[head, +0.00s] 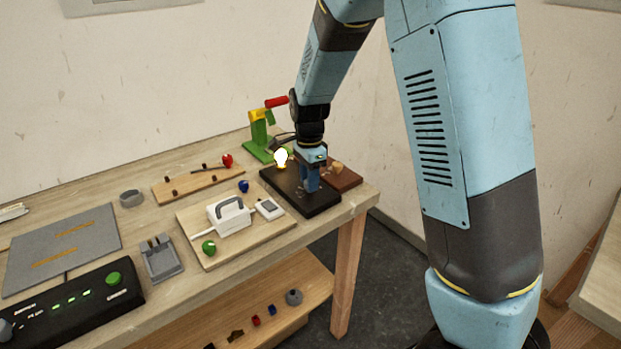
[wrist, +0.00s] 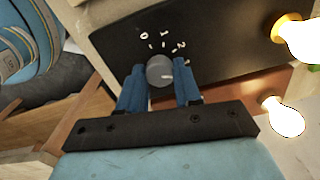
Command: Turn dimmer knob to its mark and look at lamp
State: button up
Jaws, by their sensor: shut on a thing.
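The dimmer knob (wrist: 160,71) is a grey round knob on a dark board (wrist: 215,60), with white marks and the numerals 0, 1 and 2 beside it. In the wrist view its white pointer line lies toward the right finger. My gripper (wrist: 160,82) is shut on the knob, with a blue finger on each side. In the head view my gripper (head: 311,182) reaches down onto the dark board (head: 318,207) and hides the knob. The lamp (head: 281,158) glows bright whitish yellow at the board's back left. It also glows in the wrist view (wrist: 303,40).
A second glowing bulb shape (wrist: 284,117) shows in the wrist view. A green stand with a red handle (head: 258,130) is behind the board. A wooden board with a white box (head: 229,216) lies to the left. A black control box (head: 75,310) is at front left.

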jog(key=n, duration=0.6)
jog(key=shift+w+r, duration=0.15)
jog(key=shift+w, duration=0.05)
jog(key=n, duration=1.2)
jog(key=shift+n, duration=0.4)
jog(key=n, duration=0.4)
jog(key=shift+n, duration=0.4)
jog(key=shift+d+n, duration=0.1)
jog(key=shift+n, duration=0.2)
jog(key=o, duration=0.8)
jog(key=shift+o, duration=1.2)
jog(key=shift+s, duration=0.1)
